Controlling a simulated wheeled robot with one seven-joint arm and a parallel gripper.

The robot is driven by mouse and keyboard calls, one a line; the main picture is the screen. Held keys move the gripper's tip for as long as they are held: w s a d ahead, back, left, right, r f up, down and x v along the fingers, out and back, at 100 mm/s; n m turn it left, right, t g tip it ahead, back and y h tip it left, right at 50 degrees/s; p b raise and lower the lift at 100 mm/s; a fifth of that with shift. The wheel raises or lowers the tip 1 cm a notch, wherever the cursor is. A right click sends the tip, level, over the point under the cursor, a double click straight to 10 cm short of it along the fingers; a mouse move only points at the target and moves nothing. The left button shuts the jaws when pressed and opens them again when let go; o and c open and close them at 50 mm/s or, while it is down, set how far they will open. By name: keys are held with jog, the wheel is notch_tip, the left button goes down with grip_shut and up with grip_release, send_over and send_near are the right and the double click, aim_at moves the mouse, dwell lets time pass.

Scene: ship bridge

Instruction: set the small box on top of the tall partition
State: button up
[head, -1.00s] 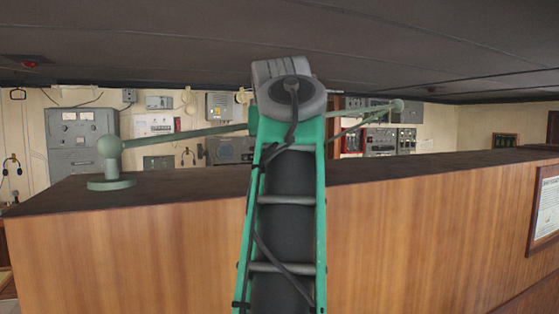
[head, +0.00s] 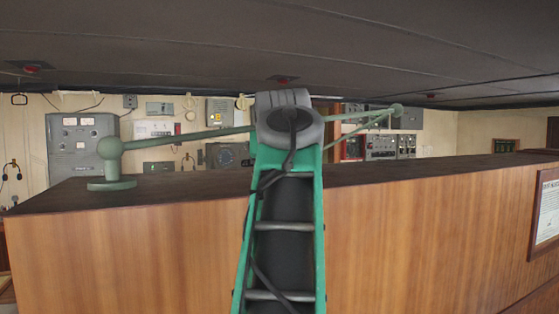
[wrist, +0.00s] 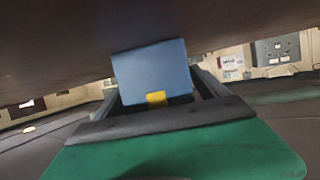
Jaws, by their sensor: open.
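The small box (wrist: 150,72) is blue with a yellow patch and shows in the wrist view, which appears upside down. My gripper (wrist: 158,88) is open, with its dark fingers on either side of the box. The box's upper edge in this picture meets a dark brown surface; I cannot tell whether it rests on it. The tall partition (head: 420,215) has wood-panelled sides and a dark flat top, and crosses the head view. In the head view my green arm reaches up to the partition and hides my gripper and the box.
A pale green post with a ball head and round foot (head: 111,165) stands on the partition's left end, with a rail running right from it. The ceiling (head: 400,45) is low above. Instrument cabinets (head: 82,147) line the far wall. A framed notice (head: 546,212) hangs at right.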

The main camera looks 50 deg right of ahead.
jog(key=shift+r, duration=0.2)
jog(key=p+v, duration=0.2)
jog(key=v, duration=0.8)
jog(key=shift+s+a+r, duration=0.15)
jog(key=shift+s+r, duration=0.15)
jog(key=shift+s+a, duration=0.3)
jog(key=shift+a, duration=0.35)
